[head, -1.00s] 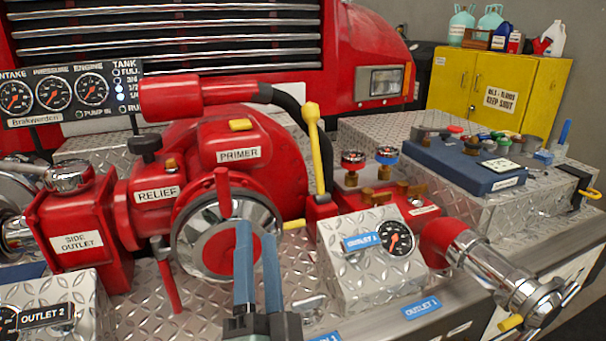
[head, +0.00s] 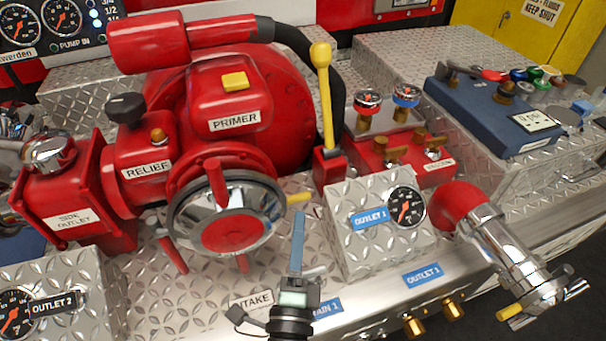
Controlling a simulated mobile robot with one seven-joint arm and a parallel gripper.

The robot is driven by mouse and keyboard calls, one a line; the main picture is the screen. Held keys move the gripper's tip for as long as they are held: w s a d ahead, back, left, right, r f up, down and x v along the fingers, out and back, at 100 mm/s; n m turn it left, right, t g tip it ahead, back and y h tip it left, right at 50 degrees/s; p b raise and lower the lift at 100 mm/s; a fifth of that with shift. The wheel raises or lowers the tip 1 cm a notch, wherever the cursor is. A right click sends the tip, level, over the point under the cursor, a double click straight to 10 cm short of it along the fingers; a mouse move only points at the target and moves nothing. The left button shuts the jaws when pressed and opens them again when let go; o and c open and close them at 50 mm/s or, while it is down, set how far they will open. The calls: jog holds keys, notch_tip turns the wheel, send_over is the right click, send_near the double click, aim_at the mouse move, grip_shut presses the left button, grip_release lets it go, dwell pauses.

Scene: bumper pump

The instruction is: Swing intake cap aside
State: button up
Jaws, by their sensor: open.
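The intake cap (head: 229,232) is a round chrome rim with a red centre and red lugs at top and bottom. The INTAKE label (head: 254,301) is partly covered by my gripper.
The OUTLET 1 gauge box (head: 380,225) stands close to the right of my gripper. The red and chrome outlet pipe (head: 500,245) juts out further right. The side outlet (head: 65,190) and OUTLET 2 box (head: 60,290) are on the left. A tall yellow-topped lever (head: 322,90) rises behind.

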jog(key=a+x, duration=0.1)
jog(key=x, duration=0.9)
jog(key=shift+d+p, duration=0.35)
jog(key=shift+d, duration=0.15)
grip_shut()
dwell(0.8)
